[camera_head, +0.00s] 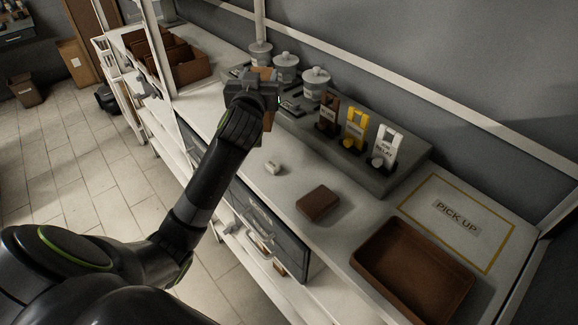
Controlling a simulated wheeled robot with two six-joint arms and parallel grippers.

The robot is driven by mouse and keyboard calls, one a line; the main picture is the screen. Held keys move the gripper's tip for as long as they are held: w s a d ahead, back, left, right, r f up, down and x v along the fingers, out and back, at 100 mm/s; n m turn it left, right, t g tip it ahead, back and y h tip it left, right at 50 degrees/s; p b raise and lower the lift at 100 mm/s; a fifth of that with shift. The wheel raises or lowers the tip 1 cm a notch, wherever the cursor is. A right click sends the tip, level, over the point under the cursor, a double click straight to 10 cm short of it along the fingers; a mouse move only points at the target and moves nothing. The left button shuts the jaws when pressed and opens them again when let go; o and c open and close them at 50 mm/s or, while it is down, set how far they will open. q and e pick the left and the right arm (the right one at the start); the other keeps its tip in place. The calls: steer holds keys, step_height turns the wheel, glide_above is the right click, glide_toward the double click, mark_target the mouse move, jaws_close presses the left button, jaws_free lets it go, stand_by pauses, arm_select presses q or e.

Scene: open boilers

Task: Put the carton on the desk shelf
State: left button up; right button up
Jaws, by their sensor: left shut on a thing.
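My left gripper (262,84) is over the far part of the counter, at the left end of the grey raised desk shelf (370,180). It is shut on a tan-brown thing, which looks like the carton (267,73); the gripper and wrist hide most of it. I cannot tell whether it touches the shelf. On the shelf stand several grey lidded jars (315,84) and a row of brown, yellow and white packets (355,128). My right gripper is not in view.
On the white counter lie a small pale object (272,168), a brown block (318,203) and a brown tray (378,284). A yellow-framed PICK UP area (458,217) is clear at right. A brown divided box (186,72) stands at the back left.

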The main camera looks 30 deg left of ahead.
arm_select(q)
steer(key=shift+w+a+r, duration=0.1)
steer(key=shift+a+r, duration=0.1)
steer(key=shift+a, duration=0.25)
steer(key=shift+y, duration=0.3)
steer(key=f, duration=0.3)
steer(key=f+p, duration=0.1)
steer(key=f, duration=0.1)
steer(key=shift+w+a+f, duration=0.1)
steer(key=shift+a+f, duration=0.15)
step_height(320, 180, down, 4)
steer(key=shift+d+r, duration=0.1)
steer(key=shift+f, duration=0.3)
